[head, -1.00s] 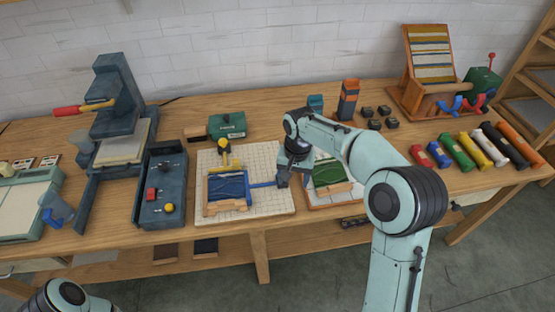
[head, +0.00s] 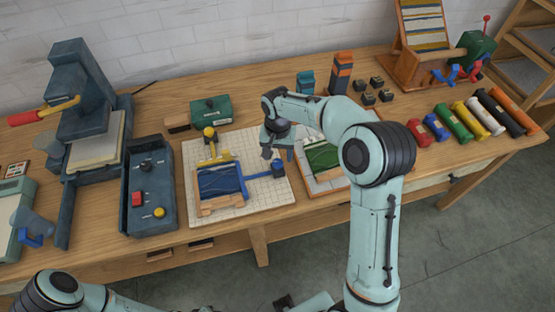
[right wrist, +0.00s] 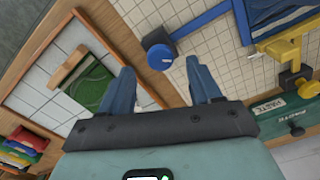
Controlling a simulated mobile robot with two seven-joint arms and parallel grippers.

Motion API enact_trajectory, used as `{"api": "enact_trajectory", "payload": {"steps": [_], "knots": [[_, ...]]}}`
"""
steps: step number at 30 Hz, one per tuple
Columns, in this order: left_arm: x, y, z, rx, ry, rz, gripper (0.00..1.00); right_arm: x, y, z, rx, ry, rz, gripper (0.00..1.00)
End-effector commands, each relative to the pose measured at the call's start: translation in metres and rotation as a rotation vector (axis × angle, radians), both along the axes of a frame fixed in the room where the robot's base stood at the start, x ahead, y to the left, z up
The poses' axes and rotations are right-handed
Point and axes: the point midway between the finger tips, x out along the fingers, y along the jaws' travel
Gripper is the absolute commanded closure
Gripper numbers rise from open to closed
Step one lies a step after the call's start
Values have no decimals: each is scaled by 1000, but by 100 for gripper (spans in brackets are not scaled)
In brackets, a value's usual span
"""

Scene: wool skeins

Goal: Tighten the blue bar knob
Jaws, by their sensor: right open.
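The blue bar (head: 258,175) lies on the white gridded board, running right from a wooden frame with blue wool (head: 220,180). Its blue round knob (head: 278,166) is at the bar's right end; in the right wrist view the knob (right wrist: 160,57) shows round and flat-topped, just beyond my fingertips and roughly between them. My right gripper (right wrist: 160,68) is open and empty, apart from the knob as far as I can tell. In the head view my right gripper (head: 277,152) is just behind the knob, its fingers partly hidden.
A yellow bar and knob (head: 210,135) stand behind the frame. A green box (head: 211,112) is at the back. A tray with green wool (head: 322,157) lies right of the board. Coloured skeins (head: 452,121) line the right.

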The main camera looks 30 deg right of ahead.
Motion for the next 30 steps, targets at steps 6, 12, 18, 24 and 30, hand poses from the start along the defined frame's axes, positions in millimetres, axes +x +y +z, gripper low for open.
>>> {"api": "enact_trajectory", "payload": {"steps": [6,12,18,24,30], "knots": [[-1,0,-2,0,1,0,57,0,0,-28,0,1,0,37],[-1,0,-2,0,1,0,57,0,0,-35,0,0,0,37],[-1,0,-2,0,1,0,57,0,0,-35,0,-1,0,37],[-1,0,-2,0,1,0,57,0,0,-35,0,-1,0,93],[-1,0,-2,0,1,0,57,0,0,-35,0,-1,-9,93]]}}
